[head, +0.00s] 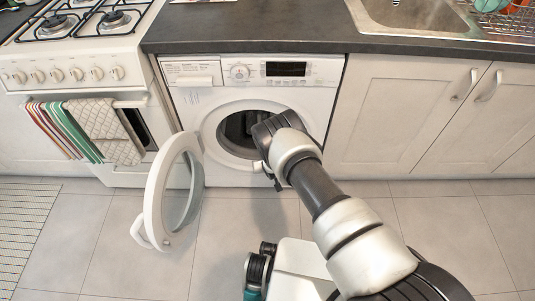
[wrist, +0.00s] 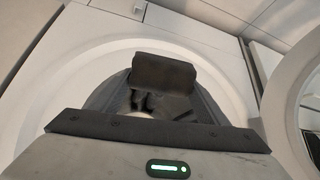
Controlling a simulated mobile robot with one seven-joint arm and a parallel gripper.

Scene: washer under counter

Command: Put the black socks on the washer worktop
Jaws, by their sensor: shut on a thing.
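The washer (head: 195,103) stands under the dark grey worktop (head: 250,28), with its round door (head: 158,195) swung open to the left. My gripper (wrist: 150,105) is at the washer's round opening, and in the head view my arm hides it from the front right. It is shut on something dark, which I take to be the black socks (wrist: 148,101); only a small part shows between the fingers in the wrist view. Their shape is mostly hidden by the gripper. The drum (head: 233,129) is dark inside.
The worktop above the washer is clear in view. A white stove (head: 75,65) with towels on its rail is at the left, and a sink (head: 415,14) is set in the worktop at the right. The open door sticks out over the floor beside my arm.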

